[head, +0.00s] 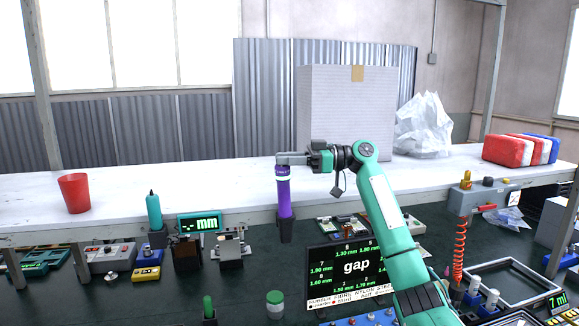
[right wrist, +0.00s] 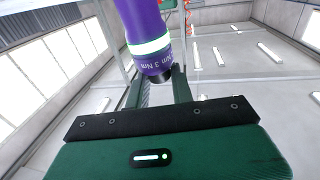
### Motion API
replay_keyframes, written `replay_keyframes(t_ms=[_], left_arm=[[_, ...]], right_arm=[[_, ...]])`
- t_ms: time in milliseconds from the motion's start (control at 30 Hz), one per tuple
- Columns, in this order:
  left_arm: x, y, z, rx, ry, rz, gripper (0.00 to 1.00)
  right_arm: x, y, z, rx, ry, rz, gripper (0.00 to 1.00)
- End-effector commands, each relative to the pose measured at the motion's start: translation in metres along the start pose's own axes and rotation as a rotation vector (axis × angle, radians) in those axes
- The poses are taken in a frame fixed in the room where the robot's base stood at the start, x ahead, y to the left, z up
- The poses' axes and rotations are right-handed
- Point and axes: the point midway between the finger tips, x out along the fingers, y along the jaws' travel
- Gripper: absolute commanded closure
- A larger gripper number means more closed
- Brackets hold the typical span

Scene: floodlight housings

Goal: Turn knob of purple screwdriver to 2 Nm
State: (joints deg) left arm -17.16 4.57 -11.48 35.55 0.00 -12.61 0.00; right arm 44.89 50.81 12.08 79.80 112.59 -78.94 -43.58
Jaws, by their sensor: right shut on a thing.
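The purple screwdriver (head: 284,198) stands upright in a dark holder (head: 287,230) at the front edge of the white bench. It has a pale band near its top. My right gripper (head: 283,160) is shut on its top end, reaching in from the right. In the right wrist view the purple screwdriver (right wrist: 146,30) shows a glowing pale ring and scale lettering, of which "3 Nm" is readable. Its dark end (right wrist: 155,77) lies between my fingers. I cannot tell which value the knob is set to. My left gripper is not in view.
A teal tool (head: 154,212) stands in a holder to the left, beside a green "mm" display (head: 200,223). A red cup (head: 74,193) stands on the bench (head: 130,190). A large grey box (head: 345,112) stands behind my arm.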

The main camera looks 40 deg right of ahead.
Motion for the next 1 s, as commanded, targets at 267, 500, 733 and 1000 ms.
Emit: replay_keyframes(t_ms=[267, 500, 733, 1000], left_arm=[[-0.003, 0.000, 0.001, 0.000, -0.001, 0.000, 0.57], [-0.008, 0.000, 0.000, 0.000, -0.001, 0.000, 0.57], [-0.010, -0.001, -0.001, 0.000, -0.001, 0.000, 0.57], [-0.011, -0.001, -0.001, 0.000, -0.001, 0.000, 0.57]], right_arm=[[0.002, 0.001, 0.000, 0.006, 0.002, -0.255, 0.99], [0.003, 0.001, 0.001, 0.006, -0.001, -0.423, 0.99], [0.002, 0.000, 0.003, 0.006, -0.005, -0.520, 0.99], [0.002, 0.000, 0.004, 0.008, -0.008, -0.561, 0.99]])
